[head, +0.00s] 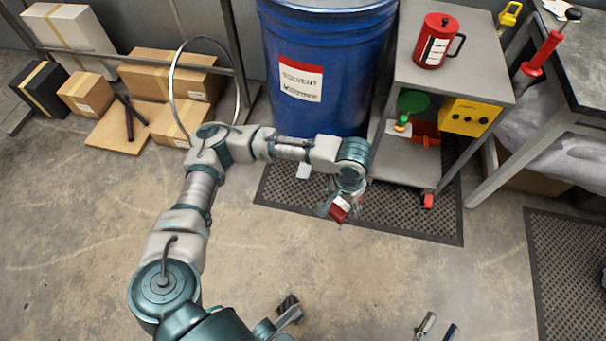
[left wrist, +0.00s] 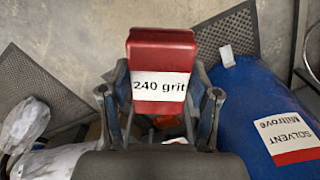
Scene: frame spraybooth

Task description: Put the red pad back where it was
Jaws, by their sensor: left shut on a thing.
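The red pad (left wrist: 160,52) is a block with a white label reading "240 grit". In the left wrist view it sits between the two fingers of my left gripper (left wrist: 160,105), which is shut on it. In the head view the red pad (head: 339,210) shows small and partly hidden in my left gripper (head: 343,205), over the dark mat in front of the drum. Two separate fingertips of my right gripper (head: 437,327) show at the bottom edge, with bare floor between them; the rest is out of frame.
A blue solvent drum (head: 345,95) stands behind my left gripper. Boxes stand at the left. A grey bench (head: 575,85) stands right. The front floor is clear.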

